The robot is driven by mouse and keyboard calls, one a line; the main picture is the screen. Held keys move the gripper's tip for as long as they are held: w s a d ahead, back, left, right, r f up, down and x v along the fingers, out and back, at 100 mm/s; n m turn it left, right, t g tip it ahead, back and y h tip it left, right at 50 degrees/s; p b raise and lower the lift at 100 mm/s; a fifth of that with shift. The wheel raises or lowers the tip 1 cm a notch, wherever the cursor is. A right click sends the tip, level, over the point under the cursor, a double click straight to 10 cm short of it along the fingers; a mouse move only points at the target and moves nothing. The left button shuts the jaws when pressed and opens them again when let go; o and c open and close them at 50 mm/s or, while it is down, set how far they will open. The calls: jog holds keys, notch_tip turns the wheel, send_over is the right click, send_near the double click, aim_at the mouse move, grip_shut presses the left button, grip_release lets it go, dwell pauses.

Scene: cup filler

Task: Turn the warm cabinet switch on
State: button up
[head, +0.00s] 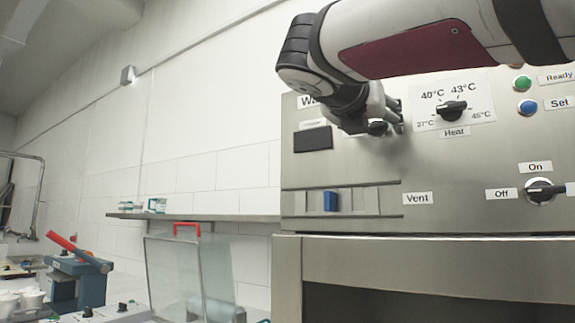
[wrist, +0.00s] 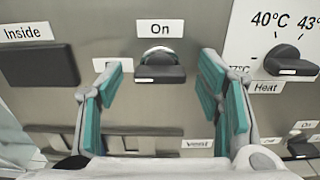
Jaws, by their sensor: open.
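The warm cabinet (head: 350,165) is a brushed metal panel at the right of the head view, with a sign starting "Wa" partly hidden by my arm. In the wrist view a black switch (wrist: 160,73) on a round silver base sits under an "On" label (wrist: 160,28). Its handle lies about level. A small white label to its left is mostly hidden by a finger. My gripper (wrist: 163,88) is open, its teal-padded fingers apart on either side of the switch. In the head view my gripper (head: 388,120) is at the panel and partly hides the switch.
Right of the switch is the Heat knob (head: 453,111); left is a dark "Inside" display (wrist: 38,65). Below is the blue Vent slider (head: 330,201). Another Off/On switch (head: 540,190) is at lower right. Green (head: 522,83) and blue (head: 527,108) buttons are at upper right.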

jog(key=c, duration=1.2)
jog(key=shift+o, duration=0.2)
jog(key=shift+m, duration=0.4)
jog(key=m, duration=0.3)
jog(key=shift+d+m+p, duration=0.1)
jog(key=shift+m+p, duration=0.2)
jog(key=shift+p, duration=0.05)
jog(key=m, duration=0.4)
jog(key=shift+f+m, duration=0.1)
jog(key=shift+m, duration=0.3)
jog(key=m+b, duration=0.1)
jog(key=m, duration=0.3)
jog(key=shift+b, duration=0.35)
jog(key=m+b, duration=0.1)
jog(key=m, duration=0.3)
jog(key=shift+m, duration=0.3)
